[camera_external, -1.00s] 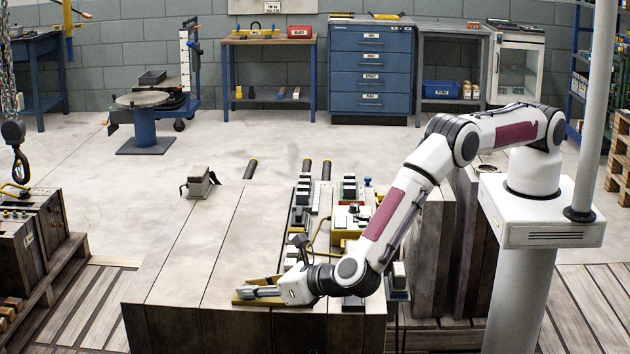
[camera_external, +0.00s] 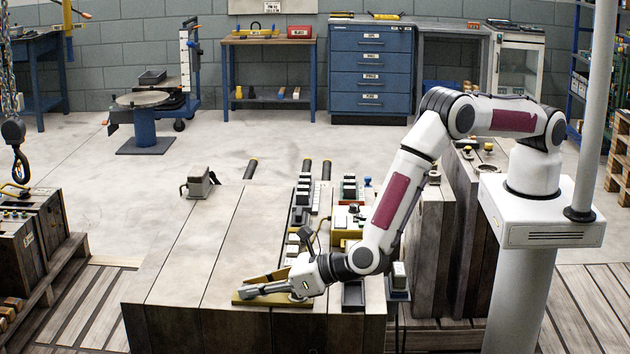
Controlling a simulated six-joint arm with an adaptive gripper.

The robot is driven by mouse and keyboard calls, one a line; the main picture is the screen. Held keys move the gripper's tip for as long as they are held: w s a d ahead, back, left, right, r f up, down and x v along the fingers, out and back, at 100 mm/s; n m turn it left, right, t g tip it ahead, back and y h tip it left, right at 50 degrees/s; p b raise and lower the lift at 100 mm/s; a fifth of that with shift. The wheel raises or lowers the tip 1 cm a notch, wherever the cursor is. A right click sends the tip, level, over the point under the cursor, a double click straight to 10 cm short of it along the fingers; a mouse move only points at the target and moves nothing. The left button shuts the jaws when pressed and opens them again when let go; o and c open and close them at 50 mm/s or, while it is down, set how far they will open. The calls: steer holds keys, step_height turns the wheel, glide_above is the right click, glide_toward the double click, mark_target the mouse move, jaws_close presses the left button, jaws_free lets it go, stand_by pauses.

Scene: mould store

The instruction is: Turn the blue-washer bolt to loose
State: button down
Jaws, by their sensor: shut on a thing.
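My gripper (camera_external: 243,293) reaches left, low over a yellow-edged fixture (camera_external: 282,302) at the front of the wooden-topped blocks. Its long grey fingers look closed together. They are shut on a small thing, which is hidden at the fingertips. I cannot make out the blue-washer bolt or any blue washer there. Whether the fingers touch the fixture is too small to tell.
A row of dark and light blocks (camera_external: 302,203) and a yellow-framed unit (camera_external: 347,228) stand behind my gripper. A grey clamp-like device (camera_external: 200,183) sits at the back left. The left part of the block top (camera_external: 190,255) is clear.

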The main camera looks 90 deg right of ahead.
steer(key=shift+d+n+y, duration=0.15)
steer(key=shift+n+y, duration=0.45)
steer(key=shift+y, duration=0.1)
steer(key=c, duration=1.8)
jaws_free()
steer(key=shift+c, duration=0.2)
steer(key=shift+s, duration=0.1)
steer(key=shift+v, duration=5.9)
